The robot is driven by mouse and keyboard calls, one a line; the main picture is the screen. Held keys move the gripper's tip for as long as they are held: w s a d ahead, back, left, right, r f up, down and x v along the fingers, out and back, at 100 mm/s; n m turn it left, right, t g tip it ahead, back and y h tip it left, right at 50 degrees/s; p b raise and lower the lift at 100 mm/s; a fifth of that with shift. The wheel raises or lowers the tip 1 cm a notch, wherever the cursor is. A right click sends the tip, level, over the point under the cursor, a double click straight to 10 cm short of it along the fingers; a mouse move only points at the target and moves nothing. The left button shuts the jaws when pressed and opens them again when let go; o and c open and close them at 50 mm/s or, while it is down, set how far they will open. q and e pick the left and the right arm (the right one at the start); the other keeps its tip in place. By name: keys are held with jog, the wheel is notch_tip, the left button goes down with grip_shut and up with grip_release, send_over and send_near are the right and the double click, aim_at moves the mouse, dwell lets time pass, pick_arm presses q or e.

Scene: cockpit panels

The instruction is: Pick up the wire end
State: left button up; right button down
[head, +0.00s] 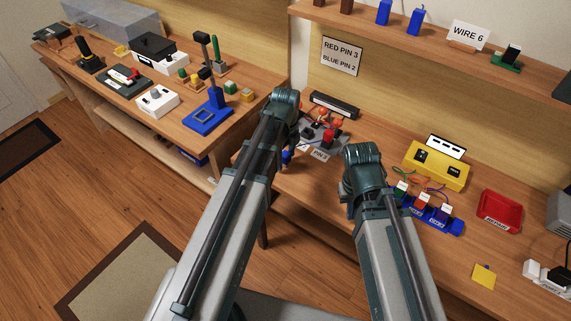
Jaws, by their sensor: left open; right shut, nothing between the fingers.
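Thin green, orange and purple wires (433,192) run from the front of a yellow box (437,165) to a row of blue labelled holders (436,220) with green, orange and dark red plugs. Which one is the wire end I cannot tell. My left gripper (287,101) is open, above the bench beside a grey pin board (345,133) with red parts; its fingertips are mostly hidden by my wrist. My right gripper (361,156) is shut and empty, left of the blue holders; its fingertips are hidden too.
A sign (341,55) reads RED PIN 3, BLUE PIN 2. A WIRE 6 sign (469,36) stands on the shelf (420,44). A red tray (501,211) and a yellow square (485,276) lie at right. A side table (190,128) holds several devices.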

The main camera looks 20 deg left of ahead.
pick_arm(q)
jog(key=shift+f, duration=0.1)
pick_arm(e)
jog(key=shift+f, duration=0.1)
pick_arm(q)
grip_shut()
dwell(0.5)
